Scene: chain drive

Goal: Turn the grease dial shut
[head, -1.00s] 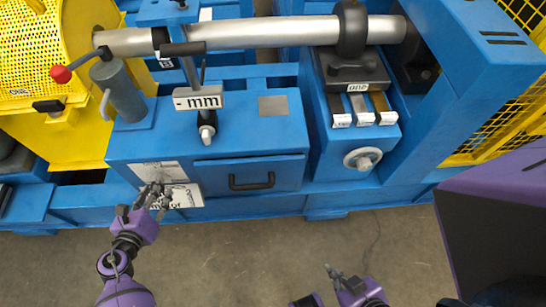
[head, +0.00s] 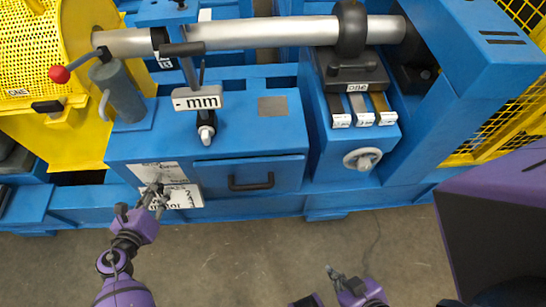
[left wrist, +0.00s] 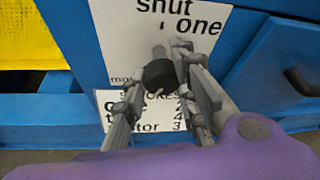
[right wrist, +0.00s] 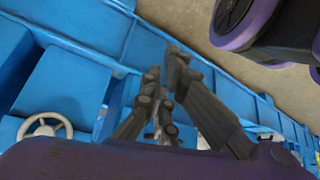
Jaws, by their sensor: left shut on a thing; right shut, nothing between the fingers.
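The grease dial (left wrist: 158,74) is a dark round knob on a white plate (left wrist: 110,25) on the blue machine front. In the head view the fingers hide the dial. My right gripper (head: 331,270) is shut and empty, low over the floor, away from the machine.
A second white plate with text (head: 187,197) sits just below the dial plate. A drawer with a dark handle (head: 251,182) is to the right, then a handwheel (head: 362,158). The floor (head: 240,255) in front is clear.

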